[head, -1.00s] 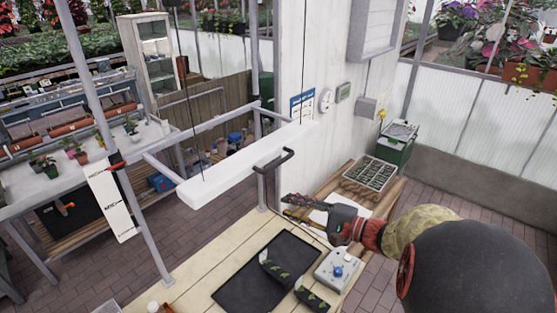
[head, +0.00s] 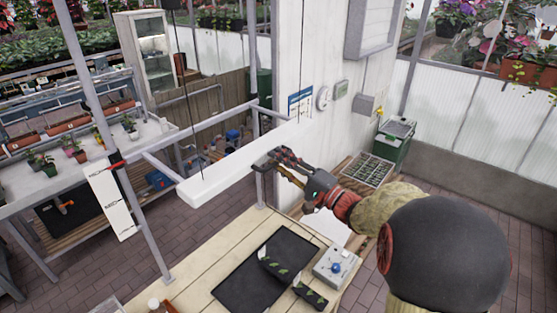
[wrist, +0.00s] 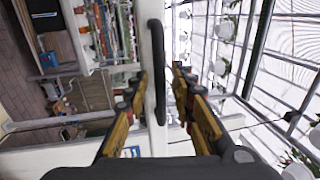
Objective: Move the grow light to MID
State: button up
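The grow light (head: 232,160) is a long white bar hanging level on thin wires above the bench. Its black handle (wrist: 154,70) sticks out from the side facing my arm. A white height board (head: 110,203) stands at the left with a red pointer (head: 116,165) near its top; the MID lettering is lower on the board. My gripper (head: 277,158) is at the handle, which is partly hidden behind the fingers. In the wrist view my fingers (wrist: 146,75) are apart, with the handle between them and gaps visible on both sides.
A wooden bench (head: 190,292) below holds a black mat (head: 245,285), small seedling trays and a grey control box (head: 337,264). A grey metal frame (head: 205,127) runs behind and beside the light. A white wall panel (head: 300,60) rises behind it.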

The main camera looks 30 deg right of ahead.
jog(key=shift+w, duration=0.1)
jog(key=shift+c, duration=0.9)
jog(key=c, duration=0.4)
grip_shut()
